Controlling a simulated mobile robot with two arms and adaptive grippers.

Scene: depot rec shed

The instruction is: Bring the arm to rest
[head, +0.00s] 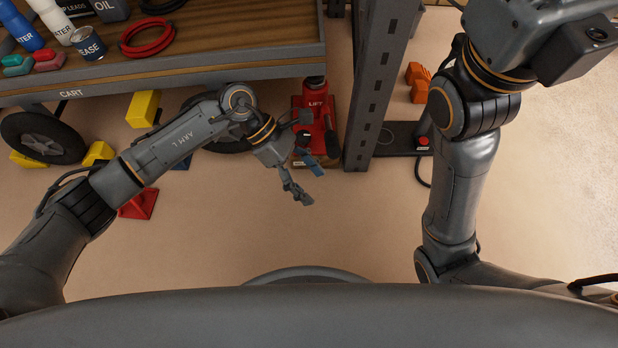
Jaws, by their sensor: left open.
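My left arm (165,145) comes in from the left edge and reaches toward the middle of the view. My left gripper (309,182) is open, with its two fingers apart and nothing visible between them. It hangs over bare floor, in front of the red jack marked LIFT (316,118) in the picture. A small blue patch shows at one finger; I cannot tell whether it is part of the gripper. My right arm (463,185) is folded upward on the right, and its gripper is outside the frame.
A cart (200,72) at the upper left holds bottles, a grease can (88,44) and a red cable coil (147,37). A grey slotted post (378,85) stands right of the jack. Yellow blocks and a red wedge (140,204) lie near the left arm. Central floor is clear.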

